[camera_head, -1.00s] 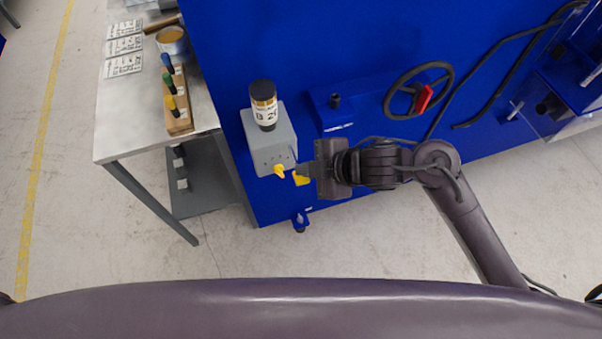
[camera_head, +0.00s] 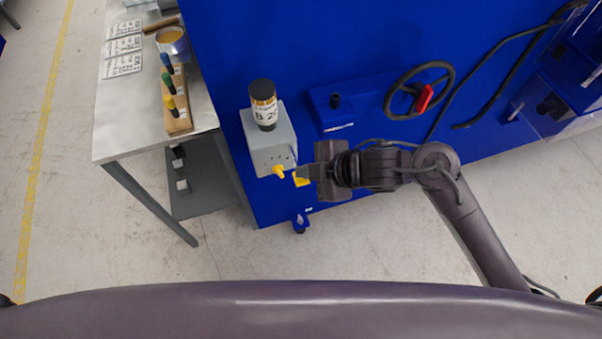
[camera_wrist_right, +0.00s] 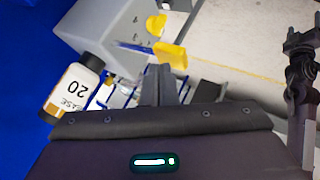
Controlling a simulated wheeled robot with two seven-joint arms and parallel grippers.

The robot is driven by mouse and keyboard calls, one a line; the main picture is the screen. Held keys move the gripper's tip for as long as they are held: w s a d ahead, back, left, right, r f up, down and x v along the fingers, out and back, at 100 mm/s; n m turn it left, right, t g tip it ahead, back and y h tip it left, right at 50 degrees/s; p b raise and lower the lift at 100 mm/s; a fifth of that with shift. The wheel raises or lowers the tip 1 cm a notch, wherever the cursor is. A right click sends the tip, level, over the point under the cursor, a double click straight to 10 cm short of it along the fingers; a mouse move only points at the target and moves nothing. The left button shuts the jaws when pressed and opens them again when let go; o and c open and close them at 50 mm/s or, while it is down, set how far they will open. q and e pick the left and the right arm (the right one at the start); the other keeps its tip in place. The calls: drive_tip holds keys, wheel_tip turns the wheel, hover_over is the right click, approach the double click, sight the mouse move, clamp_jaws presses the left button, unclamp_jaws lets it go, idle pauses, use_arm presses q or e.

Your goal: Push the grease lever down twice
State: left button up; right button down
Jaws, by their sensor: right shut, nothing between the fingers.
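The grease unit is a grey box (camera_head: 268,142) on the blue machine, with a dark-capped bottle (camera_head: 264,105) on top. It has a yellow knob (camera_head: 279,171) and a lever with a yellow handle (camera_head: 302,180), partly hidden by my gripper. In the right wrist view the lever handle (camera_wrist_right: 171,54) sits on a dark rod from the box, just beyond my fingertips. My right gripper (camera_head: 299,171) is shut and empty, close at the handle; I cannot tell whether it touches. Its shut fingers also show in the right wrist view (camera_wrist_right: 159,70). My left gripper is out of view.
A metal table (camera_head: 130,120) with a wooden marker rack (camera_head: 178,122) stands to the left. Floor below is clear.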

drive_tip(key=shift+f+b, duration=0.75)
drive_tip(key=shift+f, duration=0.3)
idle(0.6)
idle(0.5)
drive_tip(key=shift+r+p, duration=1.8)
drive_tip(key=shift+p, duration=0.1)
drive_tip(key=shift+r, duration=0.1)
wheel_tip(320, 180, up, 5)
drive_tip(key=p, duration=0.5)
